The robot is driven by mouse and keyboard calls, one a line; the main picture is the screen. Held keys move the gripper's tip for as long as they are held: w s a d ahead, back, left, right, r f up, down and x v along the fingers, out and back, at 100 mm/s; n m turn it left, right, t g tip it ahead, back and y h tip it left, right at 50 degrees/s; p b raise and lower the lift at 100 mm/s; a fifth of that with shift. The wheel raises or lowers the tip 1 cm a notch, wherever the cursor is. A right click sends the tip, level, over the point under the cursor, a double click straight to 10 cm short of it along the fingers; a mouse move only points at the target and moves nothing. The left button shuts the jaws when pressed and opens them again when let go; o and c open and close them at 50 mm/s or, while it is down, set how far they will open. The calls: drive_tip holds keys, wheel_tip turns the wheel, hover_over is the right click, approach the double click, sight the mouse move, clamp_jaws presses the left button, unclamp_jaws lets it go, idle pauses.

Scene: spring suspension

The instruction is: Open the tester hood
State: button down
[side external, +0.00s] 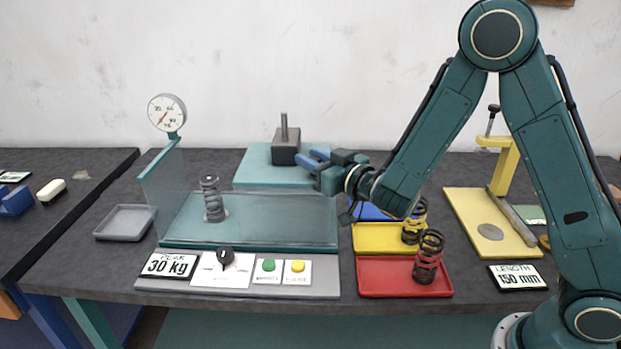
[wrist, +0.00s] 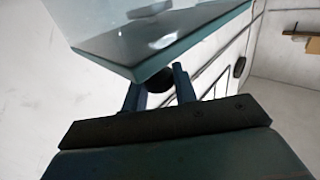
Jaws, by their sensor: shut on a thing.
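The spring tester has a teal base (side external: 290,238) with a grey coil spring (side external: 212,200) standing on its left part. A clear hood panel (side external: 165,188) stands upright at the base's left end, below a round dial gauge (side external: 167,112). The rest of the hood's outline is hard to make out in the side view. My gripper (side external: 312,160) is above the base's back right. Its blue fingers are shut on a dark round knob (wrist: 158,79) in the wrist view. A clear, teal-edged hood pane (wrist: 150,45) is just above the fingers there.
A black block with a post (side external: 286,147) stands on a teal plate behind the tester. Blue, yellow (side external: 375,238) and red (side external: 385,275) trays, with dark springs, are to the right. A control panel (side external: 220,273) lies in front, a grey tray (side external: 124,222) at left.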

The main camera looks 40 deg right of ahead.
drive_tip(key=shift+s+d, duration=0.1)
drive_tip(key=shift+s, duration=0.05)
drive_tip(key=c, duration=1.1)
unclamp_jaws()
drive_tip(key=shift+d+r, duration=0.1)
drive_tip(key=shift+r, duration=0.15)
drive_tip(key=shift+r, duration=0.75)
wheel_tip(320, 180, up, 18)
drive_tip(key=shift+s, duration=0.1)
